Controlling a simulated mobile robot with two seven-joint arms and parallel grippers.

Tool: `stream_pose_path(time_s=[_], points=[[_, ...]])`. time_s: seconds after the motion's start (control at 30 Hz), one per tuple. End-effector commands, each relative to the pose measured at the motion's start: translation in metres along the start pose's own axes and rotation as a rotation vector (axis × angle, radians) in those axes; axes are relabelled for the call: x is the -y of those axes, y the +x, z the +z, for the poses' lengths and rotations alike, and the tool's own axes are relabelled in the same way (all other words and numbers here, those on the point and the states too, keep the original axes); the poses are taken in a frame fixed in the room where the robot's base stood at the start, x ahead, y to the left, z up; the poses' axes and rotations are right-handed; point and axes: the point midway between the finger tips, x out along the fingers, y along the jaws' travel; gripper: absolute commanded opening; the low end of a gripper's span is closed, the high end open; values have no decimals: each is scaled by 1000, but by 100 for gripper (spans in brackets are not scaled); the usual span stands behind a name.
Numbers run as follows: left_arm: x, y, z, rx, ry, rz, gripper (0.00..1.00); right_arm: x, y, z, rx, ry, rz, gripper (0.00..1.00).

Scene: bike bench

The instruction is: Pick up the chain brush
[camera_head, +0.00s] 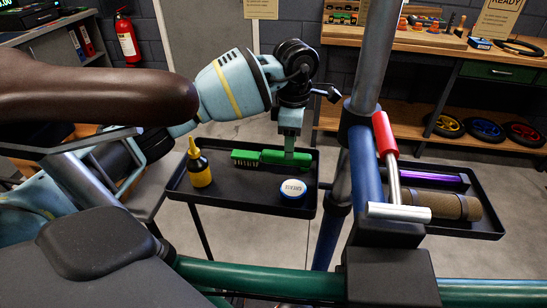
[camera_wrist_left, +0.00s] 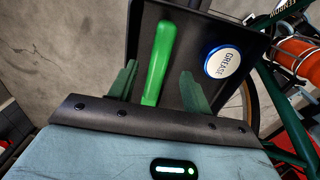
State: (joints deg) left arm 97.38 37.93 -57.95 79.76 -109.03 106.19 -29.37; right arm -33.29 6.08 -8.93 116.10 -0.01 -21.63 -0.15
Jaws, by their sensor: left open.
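The chain brush (camera_head: 272,157) is green, with dark bristles at its left end, and lies on the left black tray. My left gripper (camera_head: 289,152) points down over the brush's handle, its fingers open. In the left wrist view the green handle (camera_wrist_left: 160,62) runs lengthwise between the two spread fingers of my left gripper (camera_wrist_left: 158,72), with a gap on both sides. The bristles are hidden in that view. I cannot tell how far the fingertips are above the tray. My right gripper is not in view.
A grease tin (camera_head: 292,190) stands close beside the brush, and a black and yellow bottle (camera_head: 199,165) stands left of it on the tray (camera_head: 240,203). A blue stand post (camera_head: 364,175) with a red-handled clamp (camera_head: 385,135) rises right of the tray. A brown saddle (camera_head: 90,95) is at left.

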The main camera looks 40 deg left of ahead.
Motion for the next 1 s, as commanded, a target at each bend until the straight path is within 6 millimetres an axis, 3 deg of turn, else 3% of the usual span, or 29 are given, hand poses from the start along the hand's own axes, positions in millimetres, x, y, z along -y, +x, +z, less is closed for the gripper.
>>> stream_pose_path(time_s=[0.27, 0.6, 0.83, 1.0], points=[[0, 9, 1, -2, 0, -1, 49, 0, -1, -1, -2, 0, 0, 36], [-1, 51, 3, 0, 1, 0, 49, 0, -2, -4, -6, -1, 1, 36], [-1, 53, 4, 0, 0, 2, 49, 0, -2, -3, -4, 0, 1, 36], [-1, 53, 3, 0, 0, 2, 28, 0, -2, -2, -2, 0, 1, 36]])
